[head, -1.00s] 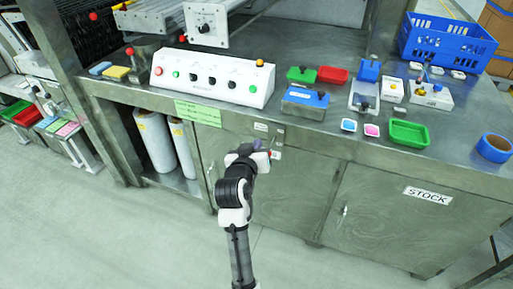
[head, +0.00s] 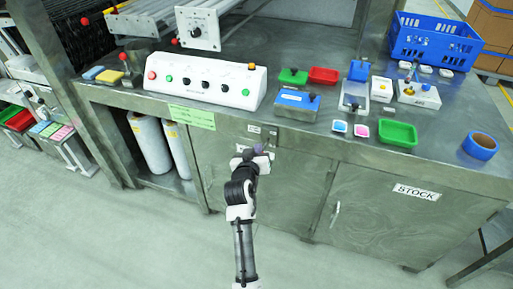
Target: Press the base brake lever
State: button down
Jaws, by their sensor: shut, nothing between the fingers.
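My gripper (head: 262,150) is in front of the cabinet face, just below the bench's front edge. It is shut and I see nothing held in it. A small metal plate with a white label (head: 254,128) sits on the front edge just above it. No part can be clearly made out as the base brake lever; my gripper and wrist cover the patch of cabinet front behind them. I cannot tell whether the gripper touches anything there.
The steel bench carries a white button panel (head: 205,85), a blue box (head: 298,104), a green tray (head: 398,133), a blue crate (head: 435,42) and a tape roll (head: 480,146). A green label (head: 191,115) hangs on the front edge. White rolls (head: 150,143) stand on the lower shelf.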

jog(key=shift+f+b, duration=0.2)
jog(key=shift+b, duration=0.1)
jog(key=shift+f+b, duration=0.15)
jog(key=shift+b, duration=0.6)
jog(key=shift+s+f+t+b, duration=0.15)
jog(key=shift+f+t+b, duration=0.2)
jog(key=shift+b, duration=0.45)
notch_tip(320, 180, down, 2)
jog(key=t+b, duration=0.1)
jog(key=b, duration=0.2)
jog(key=t+b, duration=0.1)
jog(key=b, duration=0.3)
jog(key=shift+s+f+h, duration=0.15)
jog(key=shift+h, duration=0.15)
jog(key=shift+f+t+b, duration=0.75)
jog(key=shift+f+b, duration=0.65)
jog(key=shift+b, duration=2.85)
jog(key=shift+w+f, duration=0.2)
